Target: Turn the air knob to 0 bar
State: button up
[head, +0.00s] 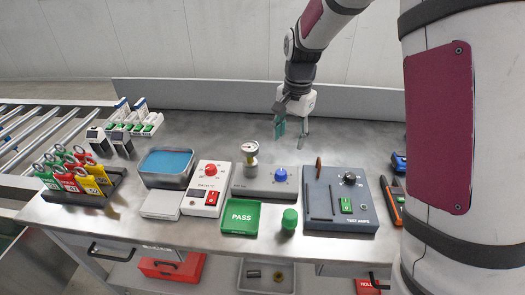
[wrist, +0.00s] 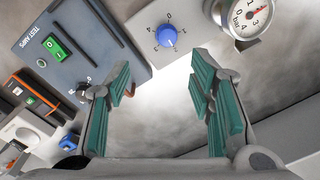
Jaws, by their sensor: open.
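The blue air knob (head: 280,174) sits on top of a light grey box (head: 256,186) in the middle of the bench. In the wrist view the blue knob (wrist: 166,37) is ringed by printed scale marks, and its exact setting is hard to read. A round pressure gauge (head: 250,148) stands on the left of the box. The gauge dial (wrist: 248,14) shows a red needle and "bar", partly cut off. My gripper (head: 291,130) is open and empty, above the bench behind the knob. Its green-padded fingers (wrist: 160,85) are apart and not touching the knob.
Right of the box is the dark TEST AMPS unit (head: 341,207) with a black knob. Left is a white unit with a red knob (head: 211,170). The bench behind the box is clear.

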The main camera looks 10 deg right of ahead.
aim_at(282, 172)
jog(key=f, duration=0.5)
jog(key=w+f, duration=0.1)
jog(key=f, duration=0.4)
jog(key=w+a+f, duration=0.1)
jog(key=f, duration=0.3)
jog(key=shift+f, duration=0.4)
jog(key=shift+c, duration=0.3)
jog(key=c, duration=1.1)
